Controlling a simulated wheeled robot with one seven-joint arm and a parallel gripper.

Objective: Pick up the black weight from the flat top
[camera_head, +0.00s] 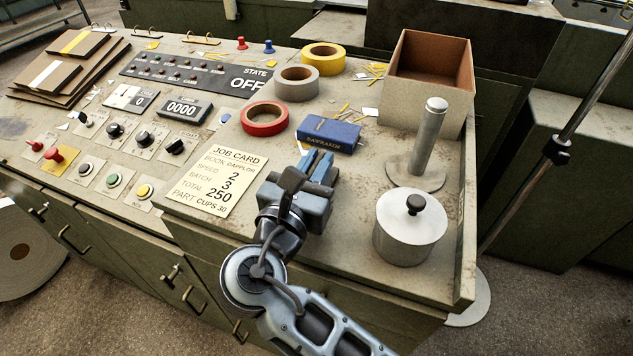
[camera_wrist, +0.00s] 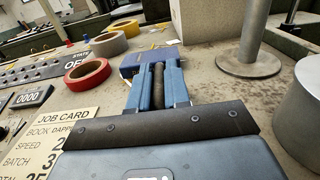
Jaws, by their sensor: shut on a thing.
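My gripper (camera_head: 316,166) is over the flat top (camera_head: 330,244), just in front of the small blue box (camera_head: 330,133). In the wrist view my gripper (camera_wrist: 157,84) has its two blue fingers close together on a slim dark piece, which I take to be the black weight (camera_wrist: 157,86). The fingers cover its sides, and its full shape is hidden. In the head view my fingers and wrist hide the piece. I cannot tell whether it touches the surface.
A grey post on a round base (camera_head: 428,150) and a lidded metal pot (camera_head: 409,232) stand to the right. Behind are an open cardboard box (camera_head: 425,105) and red (camera_head: 264,118), grey (camera_head: 297,84) and yellow (camera_head: 323,57) tape rolls. A job card (camera_head: 217,180) lies left.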

